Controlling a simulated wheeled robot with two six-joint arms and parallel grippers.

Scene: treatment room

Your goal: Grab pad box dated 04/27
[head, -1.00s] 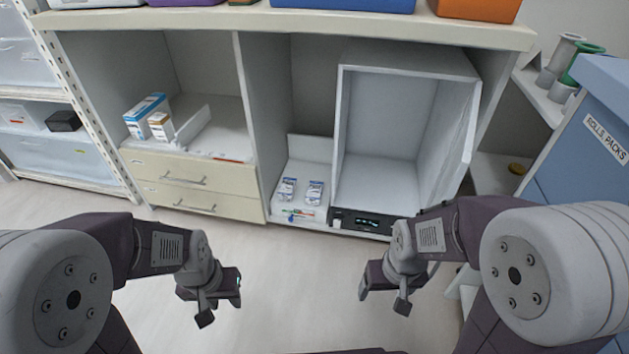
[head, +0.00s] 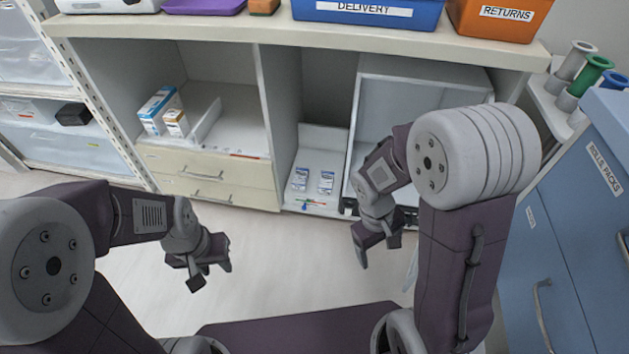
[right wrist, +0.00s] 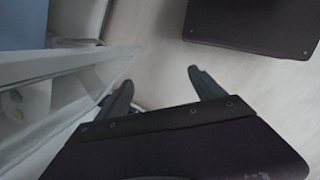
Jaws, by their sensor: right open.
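Two small white-and-blue boxes, a left one (head: 300,179) and a right one (head: 326,182), stand side by side on a white tray (head: 322,147) in the middle lower compartment. Their printed dates are too small to read. My right gripper (head: 378,250) is open and empty, over the floor in front of the compartments, right of and nearer than the boxes. In the right wrist view its fingers (right wrist: 160,80) are apart with only floor between them. My left gripper (head: 210,276) is open and empty over the floor, in front of the drawers.
A white open-fronted unit (head: 366,100) stands right of the tray, partly hidden by my right arm. A blue DELIVERY bin (head: 367,12) and an orange RETURNS bin (head: 507,15) sit on the counter. Blue drawers (head: 560,215) stand at right. Cartons (head: 158,108) stand at left.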

